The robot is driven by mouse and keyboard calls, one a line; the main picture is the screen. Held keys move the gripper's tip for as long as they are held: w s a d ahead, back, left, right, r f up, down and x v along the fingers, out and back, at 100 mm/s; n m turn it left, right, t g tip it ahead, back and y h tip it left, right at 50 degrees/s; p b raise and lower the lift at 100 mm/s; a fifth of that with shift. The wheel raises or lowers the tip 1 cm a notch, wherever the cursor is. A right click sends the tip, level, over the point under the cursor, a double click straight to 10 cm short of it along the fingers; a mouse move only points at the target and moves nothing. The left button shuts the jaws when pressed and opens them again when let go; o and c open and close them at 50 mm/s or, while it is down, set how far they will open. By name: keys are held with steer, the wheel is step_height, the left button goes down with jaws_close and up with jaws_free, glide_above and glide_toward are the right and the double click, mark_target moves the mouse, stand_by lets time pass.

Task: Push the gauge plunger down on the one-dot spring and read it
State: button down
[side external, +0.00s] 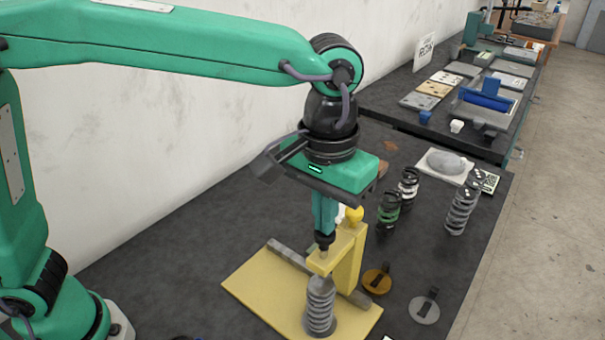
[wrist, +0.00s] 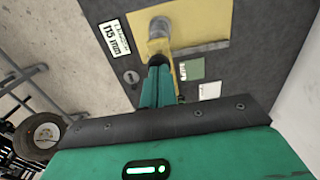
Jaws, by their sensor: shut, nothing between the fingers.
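The yellow gauge stand (side external: 348,262) rests on its yellow base plate (side external: 262,283). A grey coil spring (side external: 320,308) stands upright on the plate under the gauge's arm; I cannot make out dots on it. My gripper (side external: 324,240) is shut and points down at the top of the gauge arm, its dark fingertips over or on the plunger; contact is unclear and the plunger is mostly hidden. In the wrist view the shut fingers (wrist: 158,64) reach toward a grey round part (wrist: 158,28) above the yellow plate. A label there (wrist: 114,38) seems to show a millimetre figure.
A green-and-black spring (side external: 388,212), a black-and-white spring (side external: 408,188) and a grey spring (side external: 461,210) stand to the right. An orange disc (side external: 376,281) and a grey disc (side external: 424,309) lie near the plate.

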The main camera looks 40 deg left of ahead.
step_height(320, 180, up, 14)
stand_by(0.6)
steer(key=shift+f, duration=0.1)
steer(key=shift+a, duration=0.1)
stand_by(0.8)
steer(key=s+a+f+t+h, duration=0.1)
steer(key=a+f, duration=0.1)
steer(key=a, duration=0.7)
steer(key=s+a+f+t, duration=0.1)
steer(key=a+f+t, duration=0.15)
steer(key=a, duration=0.65)
steer(key=s+a+f+t+y, duration=0.1)
steer(key=s+a+f+t, duration=0.1)
steer(key=s+a+f, duration=0.5)
steer(key=a+f, duration=0.3)
steer(key=shift+s+a+f, duration=0.3)
steer(key=shift+a+f, duration=0.05)
